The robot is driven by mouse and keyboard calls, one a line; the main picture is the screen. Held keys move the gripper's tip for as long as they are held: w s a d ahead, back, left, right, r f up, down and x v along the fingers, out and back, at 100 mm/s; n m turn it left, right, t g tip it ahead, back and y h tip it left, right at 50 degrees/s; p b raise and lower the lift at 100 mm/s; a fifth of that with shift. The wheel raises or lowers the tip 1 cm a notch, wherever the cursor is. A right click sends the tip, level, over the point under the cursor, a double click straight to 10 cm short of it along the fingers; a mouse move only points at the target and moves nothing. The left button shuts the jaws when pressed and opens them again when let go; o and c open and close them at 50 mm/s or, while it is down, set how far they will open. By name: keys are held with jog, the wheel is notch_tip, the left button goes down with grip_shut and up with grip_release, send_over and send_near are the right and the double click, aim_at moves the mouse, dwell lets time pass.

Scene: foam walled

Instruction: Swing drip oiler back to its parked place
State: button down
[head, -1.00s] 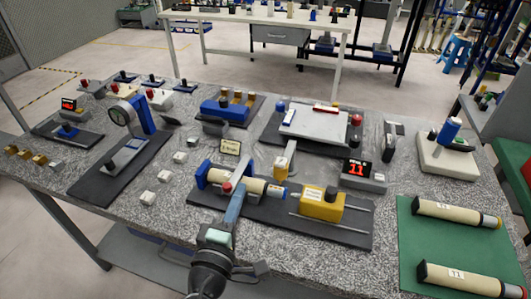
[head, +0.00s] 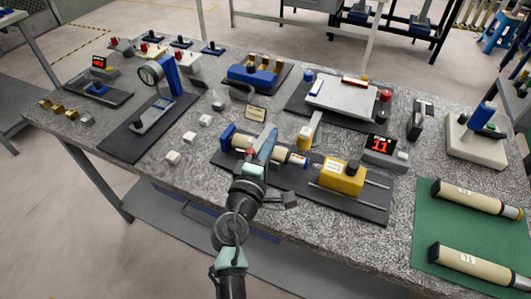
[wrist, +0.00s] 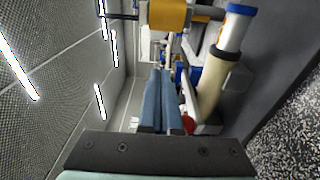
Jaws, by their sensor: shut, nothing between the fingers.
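What looks like the drip oiler, an amber block (head: 304,137) on a flat grey arm (head: 316,124), stands behind the right part of a cream cylinder (head: 243,142) with blue ends. I cannot be sure that it is the oiler. My gripper (head: 273,131) is shut and empty, its blue fingers crossing over the cylinder, left of the amber block and apart from it. In the wrist view the fingers (wrist: 159,74) lie side by side, the cylinder (wrist: 213,82) to their right. A red knob (head: 250,152) sits just left of the fingers. Part of the cylinder is hidden behind them.
A yellow block (head: 342,177) on two rails stands right of the cylinder. Behind are a grey plate fixture (head: 342,101), a display reading 11 (head: 381,144) and a small sign (head: 256,113). Cream tubes (head: 470,197) lie on a green mat (head: 425,225) at right.

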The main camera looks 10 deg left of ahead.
jog(key=x, duration=0.3)
jog(key=s+d, duration=0.1)
jog(key=d+p, duration=0.1)
jog(key=shift+s+d+r, duration=0.1)
jog(key=shift+s+d, duration=0.3)
jog(key=shift+s+d+p, duration=0.2)
jog(key=shift+d+p, duration=0.1)
jog(key=shift+p, duration=0.05)
